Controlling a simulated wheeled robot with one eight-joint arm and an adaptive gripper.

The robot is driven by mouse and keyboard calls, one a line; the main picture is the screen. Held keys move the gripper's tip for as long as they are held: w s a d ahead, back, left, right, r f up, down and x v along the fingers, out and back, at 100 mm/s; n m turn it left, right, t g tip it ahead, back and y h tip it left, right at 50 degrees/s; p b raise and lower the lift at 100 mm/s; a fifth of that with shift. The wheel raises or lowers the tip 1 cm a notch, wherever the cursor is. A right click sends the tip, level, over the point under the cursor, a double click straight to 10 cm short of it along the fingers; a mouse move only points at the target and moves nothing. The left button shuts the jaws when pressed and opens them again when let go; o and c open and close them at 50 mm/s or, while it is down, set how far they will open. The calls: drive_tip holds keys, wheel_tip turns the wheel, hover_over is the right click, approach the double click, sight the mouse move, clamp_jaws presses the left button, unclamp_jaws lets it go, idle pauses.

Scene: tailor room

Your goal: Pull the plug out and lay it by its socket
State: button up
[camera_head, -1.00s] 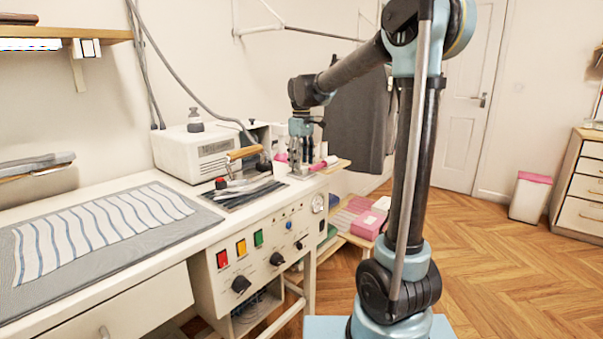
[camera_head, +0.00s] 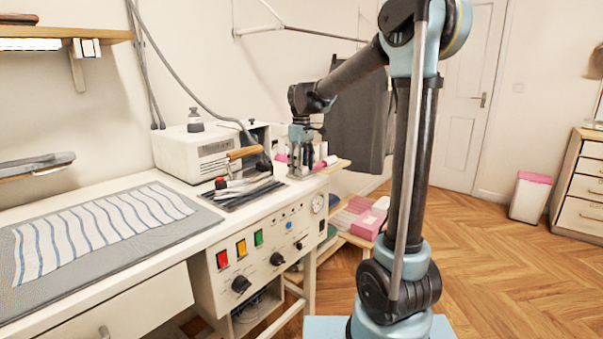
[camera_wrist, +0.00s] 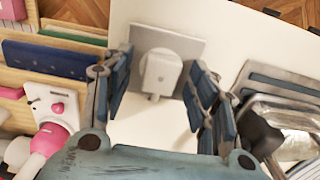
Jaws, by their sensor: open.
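In the wrist view a white plug (camera_wrist: 161,74) sits on a square grey socket plate (camera_wrist: 193,48) on the white worktop. A short stub of its cord shows at its near end. My gripper (camera_wrist: 160,88) is open, with one blue-padded finger to the left of the plug and one to the right. Clear gaps show between both fingers and the plug. In the head view my gripper (camera_head: 299,170) points down over the right end of the bench, and the plug cannot be made out there.
Dark trays with metal tools (camera_head: 245,188) lie left of my gripper, beside a white machine (camera_head: 195,150) with a hose. Pink items and a wooden rack (camera_wrist: 70,35) stand at the left in the wrist view. White worktop around the plate is bare.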

sight(301, 167)
drive_tip(key=shift+c, duration=0.5)
clamp_jaws()
drive_tip(key=shift+r, duration=0.2)
drive_tip(key=shift+r, duration=2.8)
